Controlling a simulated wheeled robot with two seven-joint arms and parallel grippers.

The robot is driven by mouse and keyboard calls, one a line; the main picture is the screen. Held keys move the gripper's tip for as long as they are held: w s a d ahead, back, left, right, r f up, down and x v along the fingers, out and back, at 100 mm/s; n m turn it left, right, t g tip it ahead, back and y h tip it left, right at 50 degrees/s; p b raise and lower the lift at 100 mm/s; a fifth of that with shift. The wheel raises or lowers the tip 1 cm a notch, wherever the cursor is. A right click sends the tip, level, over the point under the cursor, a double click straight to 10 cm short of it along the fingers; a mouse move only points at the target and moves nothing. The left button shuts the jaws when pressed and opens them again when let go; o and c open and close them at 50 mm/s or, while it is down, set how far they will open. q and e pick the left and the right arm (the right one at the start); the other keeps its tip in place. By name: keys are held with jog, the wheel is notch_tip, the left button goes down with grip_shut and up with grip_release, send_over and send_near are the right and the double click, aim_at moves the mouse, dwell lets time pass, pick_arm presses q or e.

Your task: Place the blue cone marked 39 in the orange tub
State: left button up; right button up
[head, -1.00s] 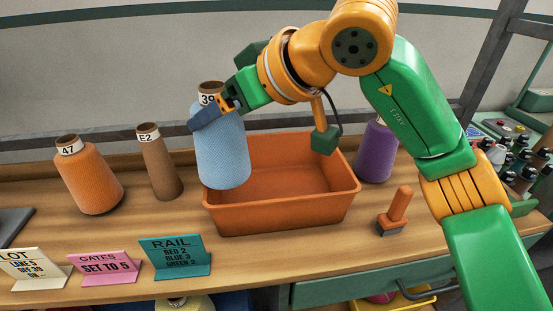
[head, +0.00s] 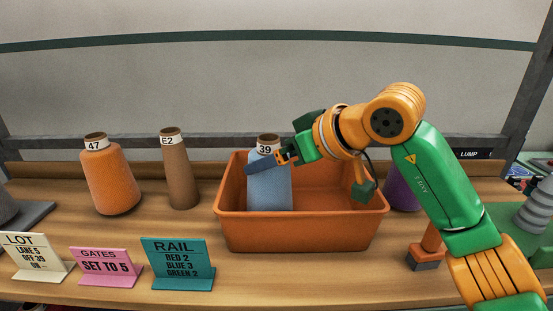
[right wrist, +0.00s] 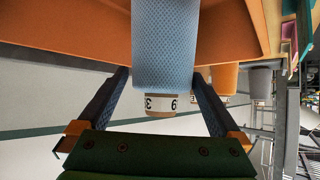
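The blue cone (head: 270,190) with the white 39 label stands upright inside the left part of the orange tub (head: 300,232). Its lower end is hidden behind the tub's front wall, so I cannot tell whether it touches the floor. In the right wrist view the blue cone (right wrist: 165,45) lies between both fingers of the right gripper (right wrist: 162,80), and the tub's orange wall (right wrist: 230,30) shows behind. My left gripper is out of view.
An orange cone 47 (head: 109,180) and a brown cone E2 (head: 180,175) stand left of the tub. A purple cone (head: 402,192) is partly hidden behind my right arm. An orange-handled tool (head: 428,252) and three signs, including RAIL (head: 178,262), stand near the front edge.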

jog(key=shift+s+r, duration=0.15)
jog(key=shift+r, duration=0.1)
jog(key=b+v, duration=0.1)
jog(key=v, duration=1.1)
jog(key=shift+f, duration=0.1)
